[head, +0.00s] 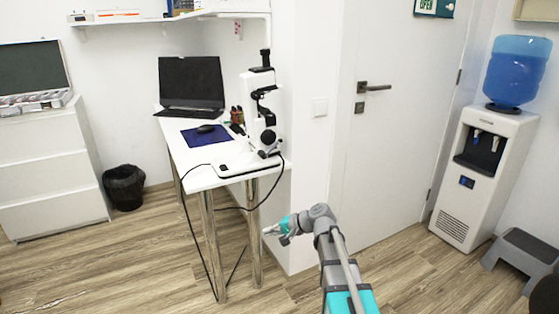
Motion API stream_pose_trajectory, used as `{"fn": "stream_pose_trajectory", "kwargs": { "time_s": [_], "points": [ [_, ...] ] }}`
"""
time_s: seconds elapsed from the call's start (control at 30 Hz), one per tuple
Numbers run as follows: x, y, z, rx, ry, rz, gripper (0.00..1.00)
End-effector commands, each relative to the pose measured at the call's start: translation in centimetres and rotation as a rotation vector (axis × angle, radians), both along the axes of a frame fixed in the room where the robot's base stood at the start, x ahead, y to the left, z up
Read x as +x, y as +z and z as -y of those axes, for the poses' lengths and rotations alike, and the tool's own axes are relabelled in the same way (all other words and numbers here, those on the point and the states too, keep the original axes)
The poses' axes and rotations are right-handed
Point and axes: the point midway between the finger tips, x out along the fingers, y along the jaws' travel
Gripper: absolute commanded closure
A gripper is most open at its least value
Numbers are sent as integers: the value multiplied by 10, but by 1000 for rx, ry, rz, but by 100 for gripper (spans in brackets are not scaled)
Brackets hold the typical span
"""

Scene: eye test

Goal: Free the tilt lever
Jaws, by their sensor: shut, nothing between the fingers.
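A white eye-test instrument with black parts (256,108) stands upright on the near right part of a white table (205,178). Dark knobs show low on the instrument, but I cannot tell which part is the tilt lever. My gripper (266,231) is in front of the table's right side, lower than the tabletop and apart from the instrument. It points left, and its fingers are shut and empty.
A black cable (190,225) hangs from the table near my gripper. A laptop (191,84) and a blue mouse pad (206,135) are on the table. A white door (395,130) and a water dispenser (480,170) stand to the right.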

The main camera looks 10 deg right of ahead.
Motion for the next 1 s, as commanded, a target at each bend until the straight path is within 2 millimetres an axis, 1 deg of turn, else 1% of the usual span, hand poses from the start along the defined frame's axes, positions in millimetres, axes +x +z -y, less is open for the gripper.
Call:
{"fn": "stream_pose_trajectory", "kwargs": {
  "time_s": [0.03, 0.17, 0.27, 0.47, 0.6, 0.7, 0.8, 0.9, 1.0],
  "points": [
    [17, 0, 5, 70, -32, 4, 100],
    [49, 17, 16, 260, -112, 8, 100],
    [72, 31, 30, 407, -169, 8, 100],
    [115, 57, 69, 706, -274, 2, 100],
    [139, 73, 102, 903, -333, -8, 100],
    [151, 81, 123, 1018, -362, -17, 100],
    [159, 87, 139, 1104, -382, -24, 100],
    [164, 91, 150, 1155, -393, -29, 100],
    [165, 93, 154, 1180, -398, -31, 100]
  ]
}}
